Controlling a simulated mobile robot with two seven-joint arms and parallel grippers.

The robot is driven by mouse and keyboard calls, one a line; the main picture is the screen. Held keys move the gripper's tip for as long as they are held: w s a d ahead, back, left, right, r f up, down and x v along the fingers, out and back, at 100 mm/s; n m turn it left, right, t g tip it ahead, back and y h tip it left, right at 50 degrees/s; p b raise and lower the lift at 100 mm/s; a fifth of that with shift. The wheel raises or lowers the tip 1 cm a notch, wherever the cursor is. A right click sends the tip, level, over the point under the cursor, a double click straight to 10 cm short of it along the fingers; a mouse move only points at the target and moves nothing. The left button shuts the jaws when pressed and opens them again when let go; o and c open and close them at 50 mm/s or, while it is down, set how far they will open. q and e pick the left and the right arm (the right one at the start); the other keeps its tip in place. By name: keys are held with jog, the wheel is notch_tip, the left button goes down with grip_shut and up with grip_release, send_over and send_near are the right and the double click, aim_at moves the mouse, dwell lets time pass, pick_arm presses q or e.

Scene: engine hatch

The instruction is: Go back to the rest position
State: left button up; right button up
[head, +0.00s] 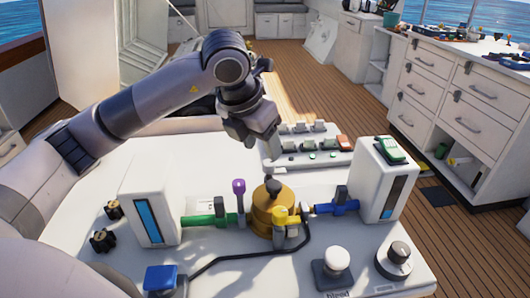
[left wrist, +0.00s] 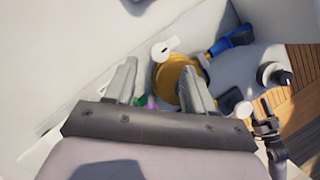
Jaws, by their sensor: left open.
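My left arm reaches in from the left in the head view. Its gripper (head: 268,150) hangs above the engine panel, behind the brass cylinder (head: 270,212) and in front of the back row of switches. In the left wrist view the two fingers of my left gripper (left wrist: 158,78) stand apart with nothing held between them. The brass cylinder (left wrist: 170,80) shows beyond the fingers, partly hidden by the right one.
A drawer cabinet (head: 440,85) stands right. Wooden floor (head: 290,85) lies open behind.

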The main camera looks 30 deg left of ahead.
pick_arm(q)
jog(key=shift+v, duration=0.75)
